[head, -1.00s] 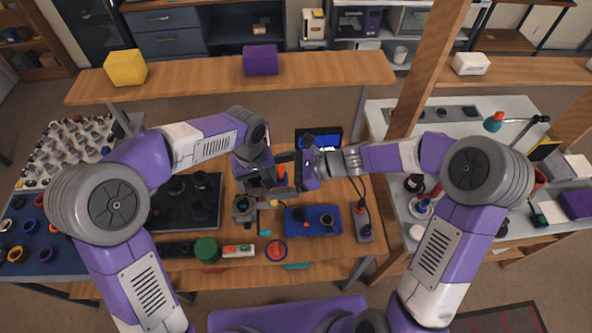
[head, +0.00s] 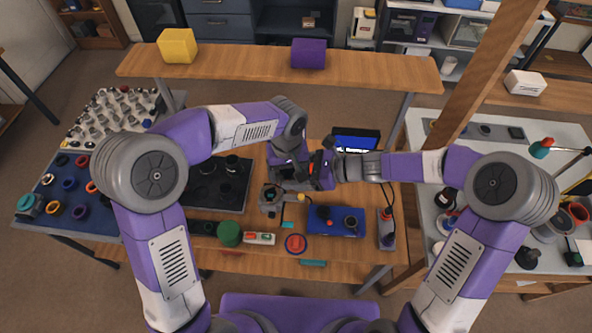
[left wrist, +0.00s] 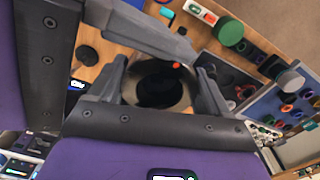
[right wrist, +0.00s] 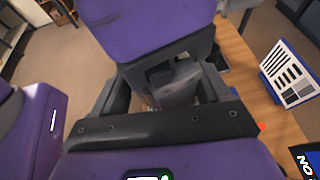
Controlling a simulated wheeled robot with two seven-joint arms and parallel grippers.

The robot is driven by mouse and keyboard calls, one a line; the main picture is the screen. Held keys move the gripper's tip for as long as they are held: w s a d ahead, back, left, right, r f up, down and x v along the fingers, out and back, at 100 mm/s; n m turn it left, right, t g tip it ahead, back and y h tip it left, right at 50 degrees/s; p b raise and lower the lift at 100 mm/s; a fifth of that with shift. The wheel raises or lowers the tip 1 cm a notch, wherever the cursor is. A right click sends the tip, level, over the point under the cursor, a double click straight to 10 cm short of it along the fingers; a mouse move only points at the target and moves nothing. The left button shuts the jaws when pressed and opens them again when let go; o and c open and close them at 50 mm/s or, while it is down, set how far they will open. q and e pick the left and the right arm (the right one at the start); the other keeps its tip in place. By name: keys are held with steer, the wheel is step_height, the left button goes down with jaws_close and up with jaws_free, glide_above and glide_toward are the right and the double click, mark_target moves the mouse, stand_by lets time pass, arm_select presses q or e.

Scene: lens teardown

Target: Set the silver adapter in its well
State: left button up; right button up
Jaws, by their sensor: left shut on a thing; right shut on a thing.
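My two grippers meet above the workbench in the head view. My left gripper (head: 288,172) is shut on a round, hollow part (left wrist: 160,86), grey-rimmed with a dark bore, seen end-on between the fingers in the left wrist view. I cannot tell whether this is the silver adapter. My right gripper (head: 318,172) faces it from the right, also shut; in the right wrist view what its fingers (right wrist: 160,90) hold is mostly hidden by the left gripper. A dark tray (head: 238,206) with round wells lies left of the grippers; I cannot tell which well is the adapter's.
A small grey fixture (head: 270,196) stands just below the grippers. A blue mat (head: 338,230) with dark parts, a green cylinder (head: 229,233) and a red disc (head: 296,243) lie nearer. A screen (head: 356,142) stands behind. A shelf (head: 250,64) crosses the back.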

arm_select(q)
steer(key=o, duration=1)
steer(key=shift+w, duration=0.1)
steer(key=shift+o, duration=0.2)
